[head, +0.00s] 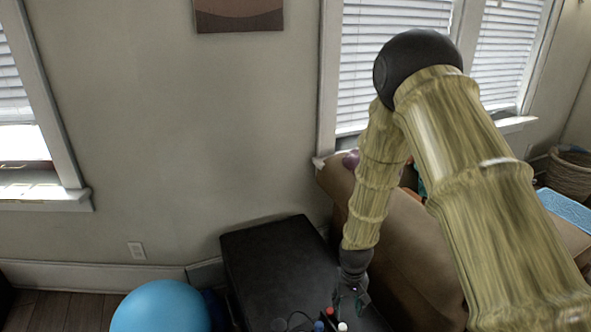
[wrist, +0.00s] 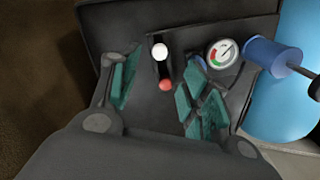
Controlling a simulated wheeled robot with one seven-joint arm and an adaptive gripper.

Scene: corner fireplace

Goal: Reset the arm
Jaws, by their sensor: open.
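My arm reaches down from the right in the head view, bent at a dark elbow. My gripper (head: 350,300) hangs over the front of a black table (head: 265,255). In the wrist view its two teal-padded fingers (wrist: 162,92) stand apart with nothing clearly held between them. Below and between them lie or stand a white-topped dark item (wrist: 159,50) and a red-tipped item (wrist: 166,85); I cannot tell whether a finger touches them.
A round gauge (wrist: 222,53) and a blue cylinder (wrist: 272,56) are on the table. A blue ball (head: 160,307) is on the floor at left. A brown sofa (head: 405,255) stands right of the table, behind my arm. A woven basket (head: 570,175) is at far right.

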